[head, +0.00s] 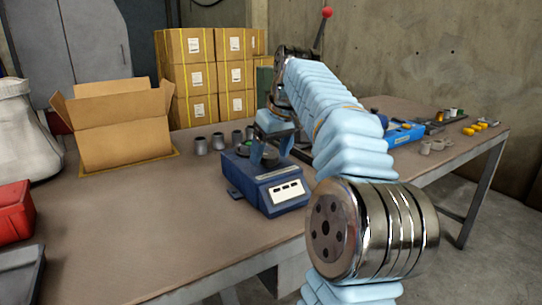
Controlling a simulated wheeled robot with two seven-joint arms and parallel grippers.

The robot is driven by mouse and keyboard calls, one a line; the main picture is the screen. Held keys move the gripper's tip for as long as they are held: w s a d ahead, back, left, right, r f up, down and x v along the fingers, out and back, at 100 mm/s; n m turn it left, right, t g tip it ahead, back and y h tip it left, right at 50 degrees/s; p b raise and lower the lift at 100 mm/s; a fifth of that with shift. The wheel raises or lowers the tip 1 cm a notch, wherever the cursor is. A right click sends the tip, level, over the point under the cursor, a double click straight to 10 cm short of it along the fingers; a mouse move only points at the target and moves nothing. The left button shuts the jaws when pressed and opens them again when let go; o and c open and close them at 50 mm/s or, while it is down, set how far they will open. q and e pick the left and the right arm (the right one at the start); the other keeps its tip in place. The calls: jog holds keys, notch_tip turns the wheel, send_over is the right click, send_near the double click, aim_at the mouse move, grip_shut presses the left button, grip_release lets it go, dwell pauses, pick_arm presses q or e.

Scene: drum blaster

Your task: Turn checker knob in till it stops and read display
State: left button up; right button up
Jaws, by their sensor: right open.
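The checker (262,181) is a blue box on the brown workbench, with a pale display panel (286,191) on its front face. The panel is too small to read from here. My right arm, in a pale blue cover, reaches over the bench from the lower right. My right gripper (265,155) points down over the top of the checker and is open. A dark round part with some green shows between and behind its fingers; I cannot tell whether the fingers touch it. The knob is not clearly visible. My left gripper is not in view.
An open cardboard box (122,135) stands at the back left of the workbench (140,225). Several grey cylindrical parts (218,141) stand behind the checker. A blue tool (403,134) and small parts lie at the right. A red bin (15,212) is at the left edge.

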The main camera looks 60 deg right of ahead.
jog(key=shift+f, duration=0.2)
jog(key=shift+c, duration=0.3)
jog(key=c, duration=1)
jog(key=shift+r+m, duration=0.1)
jog(key=shift+m, duration=0.2)
jog(key=m+g+h+p, duration=0.1)
jog(key=m, duration=0.2)
jog(key=shift+w+p, duration=0.1)
jog(key=shift+p, duration=0.2)
jog(key=m+g+h+p, duration=0.1)
jog(key=m, duration=0.3)
jog(key=shift+w+a+m+p, duration=0.1)
jog(key=shift+m+p, duration=0.2)
jog(key=shift+g, duration=0.3)
